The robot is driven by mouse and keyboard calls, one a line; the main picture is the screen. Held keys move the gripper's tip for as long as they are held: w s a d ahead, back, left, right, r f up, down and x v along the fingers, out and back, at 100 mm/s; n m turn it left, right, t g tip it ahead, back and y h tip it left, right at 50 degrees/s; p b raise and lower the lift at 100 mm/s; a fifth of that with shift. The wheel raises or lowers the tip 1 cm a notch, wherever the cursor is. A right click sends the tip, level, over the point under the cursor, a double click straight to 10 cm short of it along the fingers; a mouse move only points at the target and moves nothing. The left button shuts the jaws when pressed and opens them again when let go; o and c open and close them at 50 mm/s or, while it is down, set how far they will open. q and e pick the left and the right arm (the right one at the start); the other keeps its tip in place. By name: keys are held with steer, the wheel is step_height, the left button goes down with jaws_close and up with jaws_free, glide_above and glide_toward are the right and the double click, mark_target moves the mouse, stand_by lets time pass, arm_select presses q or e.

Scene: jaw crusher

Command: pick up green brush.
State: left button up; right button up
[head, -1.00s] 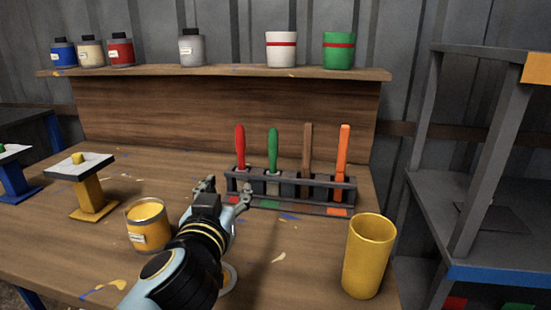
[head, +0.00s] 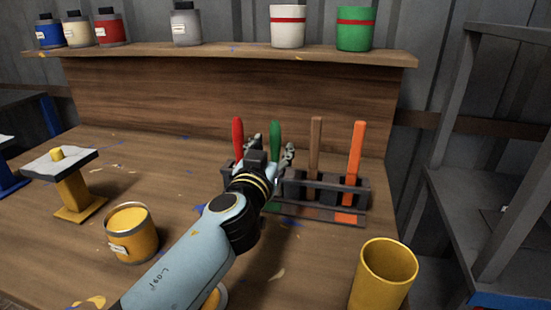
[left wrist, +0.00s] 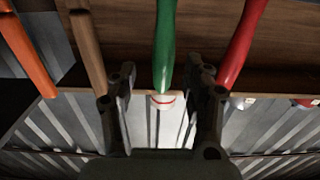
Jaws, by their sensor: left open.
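The green brush (head: 275,133) stands upright in a dark rack (head: 318,203), between the red brush (head: 238,136) and the brown brush (head: 316,143). An orange brush (head: 356,150) stands at the rack's right end. My left gripper (head: 270,148) is open at the green brush's handle, with one finger on each side of it in the head view. In the left wrist view the green handle (left wrist: 164,45) shows between the two open fingers (left wrist: 163,95). I cannot tell whether they touch it. The brush's lower part is hidden behind my gripper. My right gripper is not in view.
A yellow cup (head: 384,275) stands at the front right. An open tin of yellow paint (head: 131,235) is at the left, near a yellow stand (head: 73,190). A shelf (head: 230,53) with bottles and cups runs above the table. A grey rack stands at the right.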

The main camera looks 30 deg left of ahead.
mark_target(274, 143)
arm_select(q)
steer(key=x, duration=0.4)
steer(key=shift+w+a, duration=0.1)
steer(key=shift+a, duration=0.15)
steer(key=shift+c, duration=0.8)
jaws_close()
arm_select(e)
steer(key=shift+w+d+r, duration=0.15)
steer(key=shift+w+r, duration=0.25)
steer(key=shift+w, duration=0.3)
